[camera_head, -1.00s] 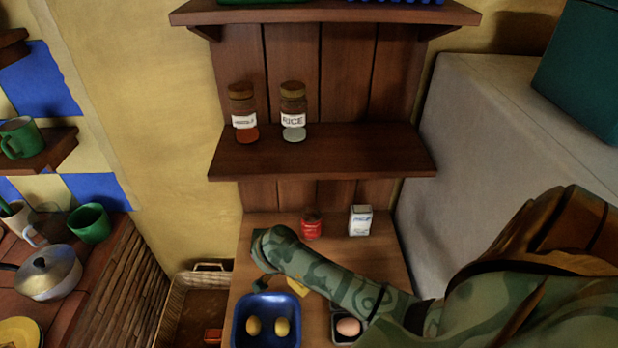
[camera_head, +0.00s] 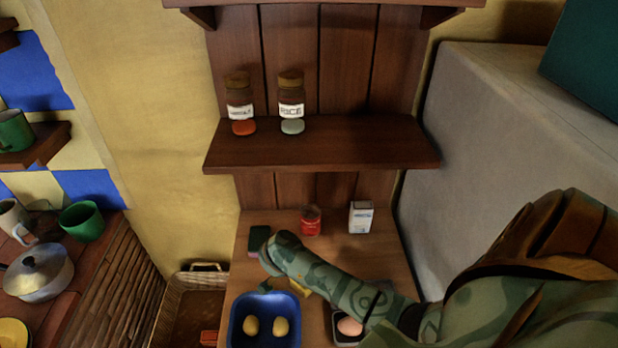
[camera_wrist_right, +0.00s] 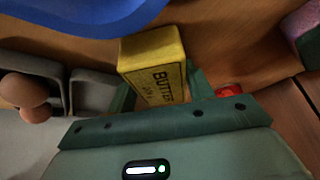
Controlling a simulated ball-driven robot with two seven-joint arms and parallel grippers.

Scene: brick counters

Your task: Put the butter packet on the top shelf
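The yellow butter packet (camera_wrist_right: 152,62) is in the right wrist view, with its lettered side toward my camera. My right gripper (camera_wrist_right: 162,88) has its green fingers on either side of the packet, close to its sides. Whether they press on it I cannot tell. In the head view, only a bit of the packet (camera_head: 304,287) shows below my right forearm, and the arm hides most of the gripper. The top shelf (camera_head: 330,2) is cut off at the upper edge of the head view. My left gripper is not in view.
The middle shelf (camera_head: 330,150) holds two jars (camera_head: 239,105). On the counter (camera_head: 325,262) are a red jar (camera_head: 311,221), a white carton (camera_head: 361,217), a dark green sponge (camera_head: 259,240) and a blue tray (camera_head: 236,325). A grey block (camera_head: 480,130) stands at right.

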